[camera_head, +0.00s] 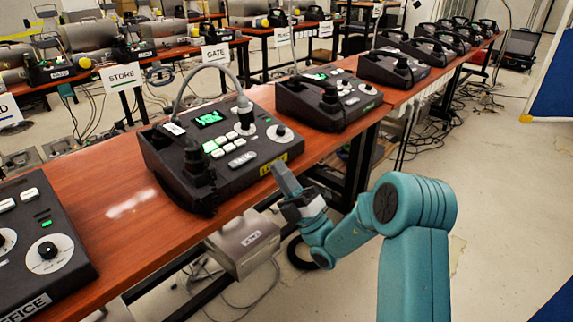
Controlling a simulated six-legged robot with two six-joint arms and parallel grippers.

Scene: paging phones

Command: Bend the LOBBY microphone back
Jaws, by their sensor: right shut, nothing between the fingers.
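The LOBBY paging phone (222,183) is a black desk console with a yellow label (273,164) on its front edge; the lettering is small but seems to read LOBBY. Its microphone is a grey gooseneck (213,66) that rises from the back left of the console and arches over to the right. The microphone head (244,112) hangs down over the keys by the upper right of the console. My right gripper (279,172) is shut and empty, just in front of the console's front edge by the yellow label. I cannot tell whether it touches the console. My left gripper is out of view.
Another console (330,100) sits to the right on the same wooden table (112,170), and one labelled OFFICE (45,250) at lower left. A grey box (243,243) is below the table edge. Open floor lies right.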

